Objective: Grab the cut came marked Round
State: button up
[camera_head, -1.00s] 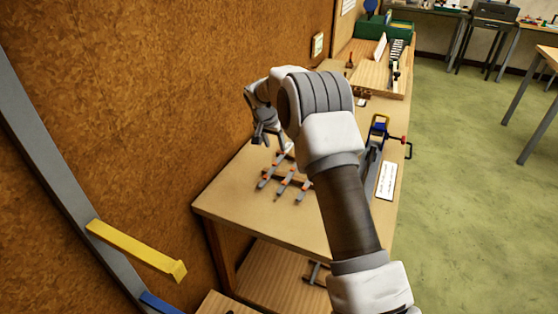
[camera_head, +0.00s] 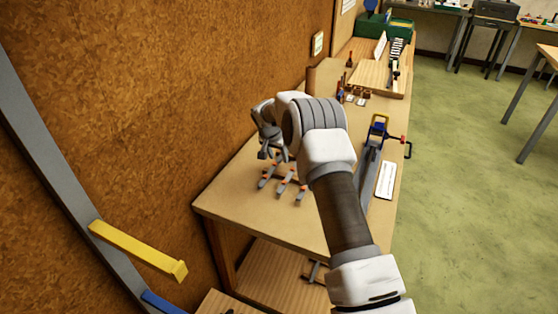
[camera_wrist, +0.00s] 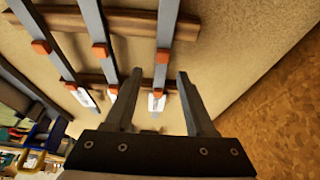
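Three grey cames with orange-red bands lie across wooden bars in the wrist view: a left one (camera_wrist: 51,50), a middle one (camera_wrist: 98,35) and a right one (camera_wrist: 165,40). Each has a small white label near its end, too small to read, so I cannot tell which is marked Round. My gripper (camera_wrist: 160,72) is open, its fingers on either side of the right came's labelled end in this view. I cannot tell how far above it they are. In the head view, my gripper (camera_head: 266,153) hangs over the rack end, and the cames (camera_head: 284,187) show partly below it.
The cames rest on wooden bars (camera_wrist: 130,80) on the workbench (camera_head: 240,205), beside the brown wall (camera_head: 120,100). A grey tool with a blue clamp (camera_head: 378,130) and a white card (camera_head: 386,180) lie to the right. Small bottles (camera_head: 341,92) stand farther back.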

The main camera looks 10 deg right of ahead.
aim_at(278, 160)
grip_shut()
jog(key=shift+r, duration=0.1)
dwell(0.3)
jog(key=shift+r, duration=0.55)
notch_tip(278, 160, up, 2)
jog(key=shift+w+r, duration=0.1)
jog(key=shift+r, duration=0.15)
jog(key=w+d+r, duration=0.5)
jog(key=d+r, duration=0.2)
jog(key=d, duration=0.3)
jog(key=shift+d+p, duration=0.25)
jog(key=shift+p, duration=0.1)
